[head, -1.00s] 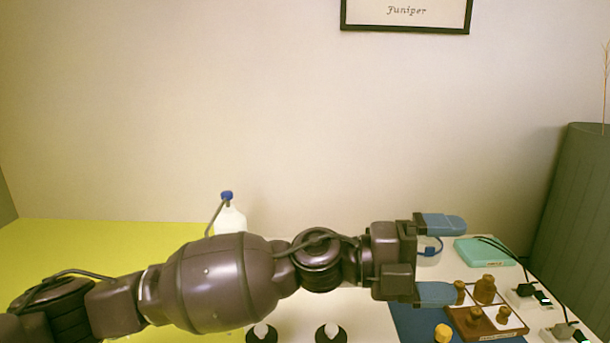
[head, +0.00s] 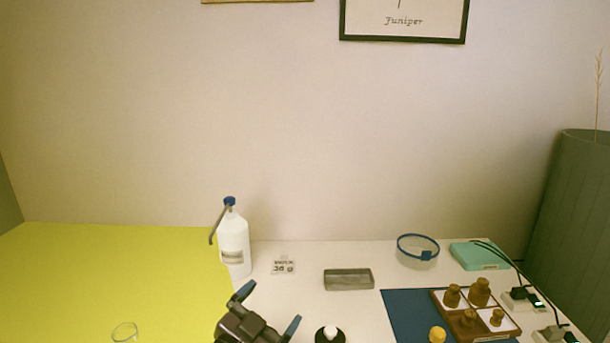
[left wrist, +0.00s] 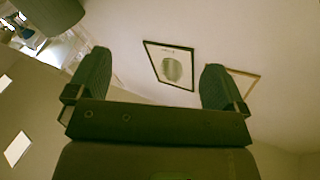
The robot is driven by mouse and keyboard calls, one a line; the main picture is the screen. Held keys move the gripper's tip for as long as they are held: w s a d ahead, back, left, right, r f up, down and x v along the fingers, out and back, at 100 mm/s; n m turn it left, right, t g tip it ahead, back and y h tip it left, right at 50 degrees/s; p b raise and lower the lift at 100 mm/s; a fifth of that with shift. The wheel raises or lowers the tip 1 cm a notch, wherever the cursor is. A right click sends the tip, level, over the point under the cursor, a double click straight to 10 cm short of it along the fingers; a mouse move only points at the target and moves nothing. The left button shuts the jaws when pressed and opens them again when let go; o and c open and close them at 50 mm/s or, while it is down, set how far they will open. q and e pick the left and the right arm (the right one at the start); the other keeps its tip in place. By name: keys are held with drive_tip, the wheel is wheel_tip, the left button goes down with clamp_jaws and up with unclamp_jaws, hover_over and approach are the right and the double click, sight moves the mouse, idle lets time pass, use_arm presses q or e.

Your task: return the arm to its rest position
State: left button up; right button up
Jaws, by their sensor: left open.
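My left gripper (head: 270,312) is low in the head view, near the front edge of the picture, left of the table's middle. Its two blue-tipped fingers are spread apart with nothing between them. In the left wrist view the open fingers (left wrist: 157,88) frame bare wall and a picture on it. My left arm behind the gripper is mostly out of the head view. My right gripper does not show.
A white bottle (head: 235,245) with a blue cap stands behind the gripper. A grey tray (head: 349,280), a glass bowl (head: 418,252), a wooden tray of brown bottles (head: 440,308) on a blue mat (head: 402,312), and a teal box (head: 478,256) lie rightward. The yellow area (head: 110,275) is mostly clear.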

use_arm(q)
drive_tip(key=s+a+f+n+g+y+p, duration=0.25)
drive_tip(key=s+a+f+n+y, duration=0.55)
drive_tip(key=s+a+f, duration=1.05)
drive_tip(key=s+a+f+n+g+y, duration=0.1)
drive_tip(key=s+a+f+g, duration=0.1)
drive_tip(key=s+f, duration=0.3)
drive_tip(key=s+g, duration=0.1)
drive_tip(key=s, duration=0.3)
drive_tip(key=shift+a+f+b, duration=0.15)
drive_tip(key=shift+f+b, duration=0.2)
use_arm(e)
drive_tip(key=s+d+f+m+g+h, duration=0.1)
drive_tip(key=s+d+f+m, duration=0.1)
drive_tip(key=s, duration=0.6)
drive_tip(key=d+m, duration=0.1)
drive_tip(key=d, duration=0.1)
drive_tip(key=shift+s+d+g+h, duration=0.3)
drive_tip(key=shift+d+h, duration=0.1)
